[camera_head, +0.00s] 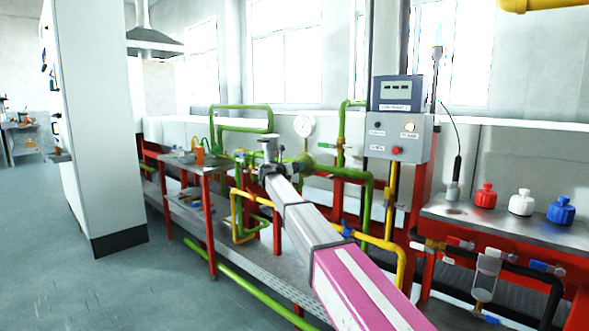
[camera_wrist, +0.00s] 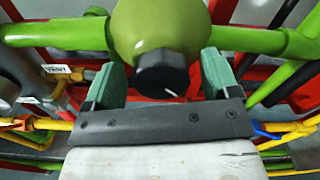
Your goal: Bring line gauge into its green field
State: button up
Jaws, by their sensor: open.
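The line gauge (camera_head: 304,125) is a small round white dial above the green pipework in the head view. Its needle and any green field are too small to read. In the wrist view, a black knob (camera_wrist: 158,84) with a short white mark sits on a rounded green body (camera_wrist: 160,28) in the green pipe. My gripper (camera_wrist: 164,70) is open, with one green finger on each side of the knob. Gaps show between knob and fingers, so it is not gripped. In the head view, my arm reaches to the pipework and hides part of it.
A grey control box (camera_head: 398,138) with buttons and a display unit (camera_head: 397,93) stands right of the gauge. Yellow pipes (camera_head: 375,241) run below my arm. Red, white and blue-capped bottles stand on the right bench (camera_head: 480,226). The floor (camera_head: 110,285) at left is clear.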

jog(key=c, duration=0.9)
jog(key=shift+m, duration=0.4)
jog(key=m, duration=0.3)
jog(key=shift+s+d+m, duration=0.1)
jog(key=shift+m, duration=1.9)
jog(key=o, duration=0.9)
